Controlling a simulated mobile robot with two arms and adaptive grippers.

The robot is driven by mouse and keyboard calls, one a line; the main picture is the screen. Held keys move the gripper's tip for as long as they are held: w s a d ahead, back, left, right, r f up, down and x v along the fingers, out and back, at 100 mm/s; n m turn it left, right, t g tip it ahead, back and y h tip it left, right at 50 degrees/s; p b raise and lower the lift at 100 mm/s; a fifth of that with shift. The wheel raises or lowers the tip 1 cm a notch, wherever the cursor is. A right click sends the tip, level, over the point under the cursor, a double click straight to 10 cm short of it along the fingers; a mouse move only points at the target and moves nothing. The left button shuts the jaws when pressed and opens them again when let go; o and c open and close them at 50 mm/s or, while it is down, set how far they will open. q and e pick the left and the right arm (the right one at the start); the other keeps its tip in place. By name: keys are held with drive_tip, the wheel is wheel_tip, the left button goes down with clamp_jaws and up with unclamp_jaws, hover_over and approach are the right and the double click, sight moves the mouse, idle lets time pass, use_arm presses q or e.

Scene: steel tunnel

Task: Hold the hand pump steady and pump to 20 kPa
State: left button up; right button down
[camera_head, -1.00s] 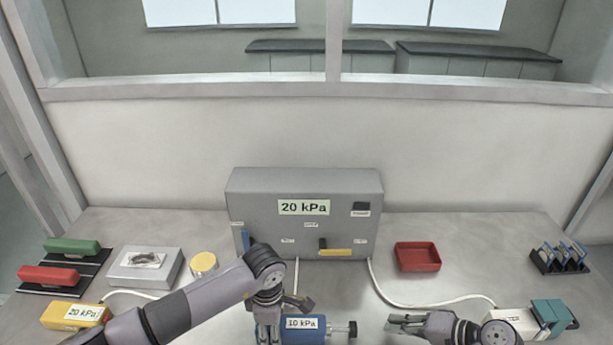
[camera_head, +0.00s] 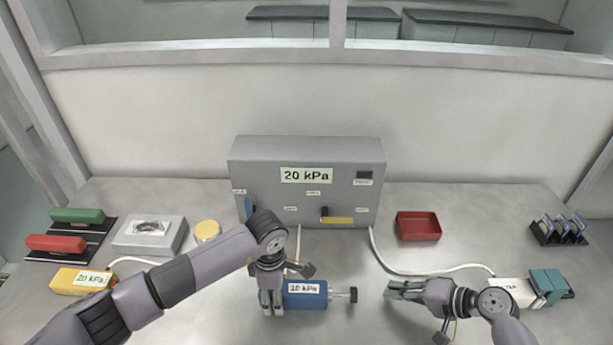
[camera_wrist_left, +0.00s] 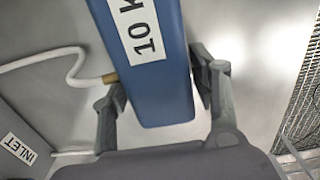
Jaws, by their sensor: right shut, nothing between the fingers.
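The blue hand pump (camera_head: 306,301) lies on the bench with its black handle (camera_head: 353,295) pointing right. Its label reads "20 kPa" in the head view. In the left wrist view the same pump (camera_wrist_left: 150,85) has a partly cut-off label that reads "10 K". My left gripper (camera_head: 271,301) has its fingers on both sides of the pump's left end; it also shows in the left wrist view (camera_wrist_left: 160,95). My right gripper (camera_head: 391,291) is shut and empty, right of the handle and apart from it. The grey panel box (camera_head: 260,160) behind reads "20 kPa".
A yellow block (camera_head: 68,280) labelled "20 kPa" is at left, near red and green blocks (camera_head: 70,229). A red tray (camera_head: 418,229) sits behind my right gripper. A white-and-teal device (camera_head: 530,289) is at right. White hoses (camera_head: 400,271) run from the panel box.

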use_arm(q)
drive_tip(key=shift+o, duration=1.1)
